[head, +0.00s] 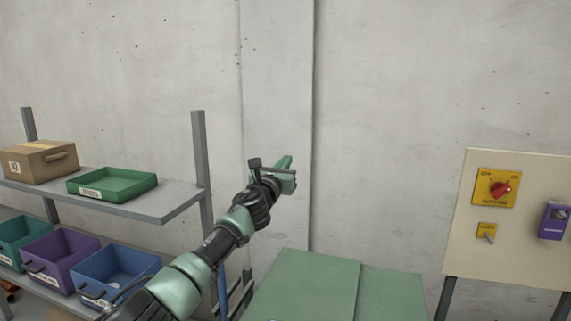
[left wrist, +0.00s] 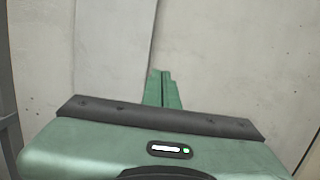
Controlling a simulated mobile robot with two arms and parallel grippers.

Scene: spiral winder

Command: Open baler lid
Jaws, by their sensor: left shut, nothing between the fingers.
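A green flat-topped machine (head: 310,285), which looks like the baler, stands at the bottom centre of the head view. Its top shows two flat green panels with a seam between them, and they look level. My left gripper (head: 288,165) is raised in front of the wall, above and behind the green top, apart from it. Its fingers are together and empty; they also show as green fingers in the left wrist view (left wrist: 162,88), with only the concrete wall beyond. The machine's front and any handle are out of view. My right gripper is not in view.
A grey shelf (head: 165,205) at the left holds a cardboard box (head: 40,162), a green tray (head: 112,184) and several coloured bins below. A control panel (head: 525,185) with a red rotary switch (head: 500,189) stands at the right. The concrete wall closes the back.

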